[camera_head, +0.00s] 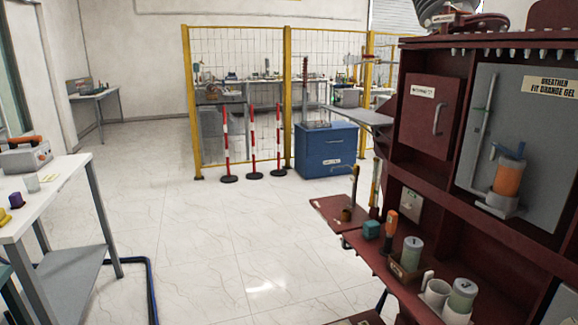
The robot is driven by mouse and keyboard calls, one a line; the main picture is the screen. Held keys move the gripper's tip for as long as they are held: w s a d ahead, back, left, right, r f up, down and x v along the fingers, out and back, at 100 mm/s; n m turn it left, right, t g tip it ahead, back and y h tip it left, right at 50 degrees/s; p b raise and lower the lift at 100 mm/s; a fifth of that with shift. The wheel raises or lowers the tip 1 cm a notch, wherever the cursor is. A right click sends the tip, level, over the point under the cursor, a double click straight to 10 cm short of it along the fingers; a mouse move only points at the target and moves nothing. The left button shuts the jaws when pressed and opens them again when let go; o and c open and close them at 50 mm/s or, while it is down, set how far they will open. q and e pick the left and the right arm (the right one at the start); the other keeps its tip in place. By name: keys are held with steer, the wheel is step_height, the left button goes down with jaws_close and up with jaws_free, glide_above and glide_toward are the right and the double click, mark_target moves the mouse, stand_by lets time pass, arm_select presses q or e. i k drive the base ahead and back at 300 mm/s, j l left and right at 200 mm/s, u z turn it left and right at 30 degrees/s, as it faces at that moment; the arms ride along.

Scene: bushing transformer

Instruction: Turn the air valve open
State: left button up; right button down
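No part is clearly marked as the air valve. A clear breather cylinder with orange gel (509,176) is mounted on the grey panel (545,140) at the right, under a label reading "BREATHER FIT ORANGE GEL". A small blue lever-like piece (502,150) sits at the top of the cylinder; I cannot tell whether it is the air valve or how it is set. A thin grey pipe (482,125) runs up the panel to its left. Neither of my grippers is in view.
A dark red cabinet (425,190) fills the right side; its shelf holds an orange-handled screwdriver (390,222), a teal block (371,229) and canisters (412,252). A white table (60,180) stands left. Striped posts (253,140) and a blue cabinet (326,150) stand behind. The middle floor is clear.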

mark_target(483, 110)
steer(key=z, duration=1.25)
steer(key=i+j+z, duration=0.1)
steer(key=z, duration=0.25)
steer(key=i+j+z, duration=0.1)
steer(key=z, duration=0.25)
steer(key=i+j+z, duration=0.1)
steer(key=j, duration=0.25)
steer(key=i+j+z, duration=0.15)
steer(key=j, duration=0.2)
steer(key=j+z, duration=0.1)
steer(key=j, duration=0.3)
